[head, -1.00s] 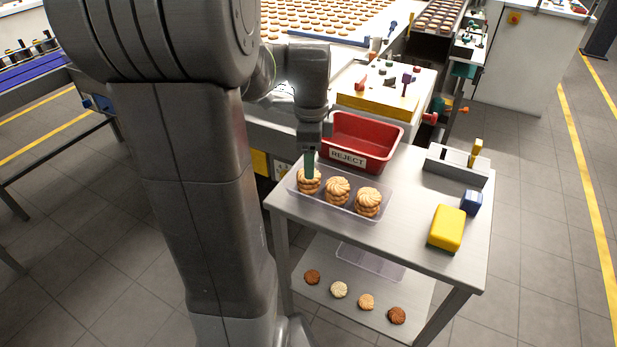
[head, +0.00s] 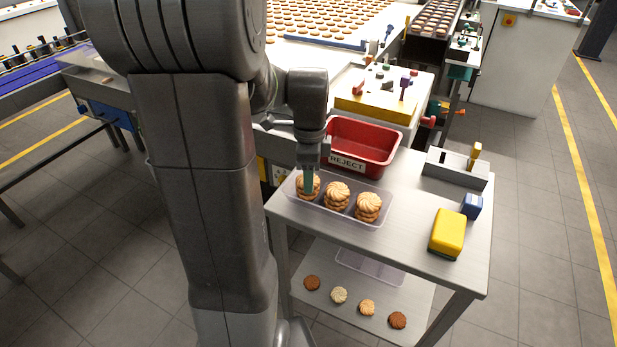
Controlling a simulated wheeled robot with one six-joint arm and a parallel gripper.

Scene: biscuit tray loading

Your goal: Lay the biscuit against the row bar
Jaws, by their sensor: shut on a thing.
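My gripper (head: 309,187) points down at the left compartment of a clear tray (head: 343,217) on the steel table. Its greenish fingers are shut at the left biscuit stack (head: 302,190), on a biscuit there. The fingers partly hide that biscuit and the stack, so I cannot tell how it is gripped. The middle biscuit stack (head: 337,195) and right biscuit stack (head: 368,206) stand in the other compartments. A long blue bar (head: 325,43), which looks like the row bar, lies across the near edge of the pale belt, in front of rows of biscuits.
A red REJECT bin (head: 380,165) stands just behind the tray. A yellow block (head: 447,231), a small blue block (head: 472,206) and a grey fixture (head: 452,170) are on the table's right. Several loose biscuits and another tray (head: 380,272) are on the lower shelf.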

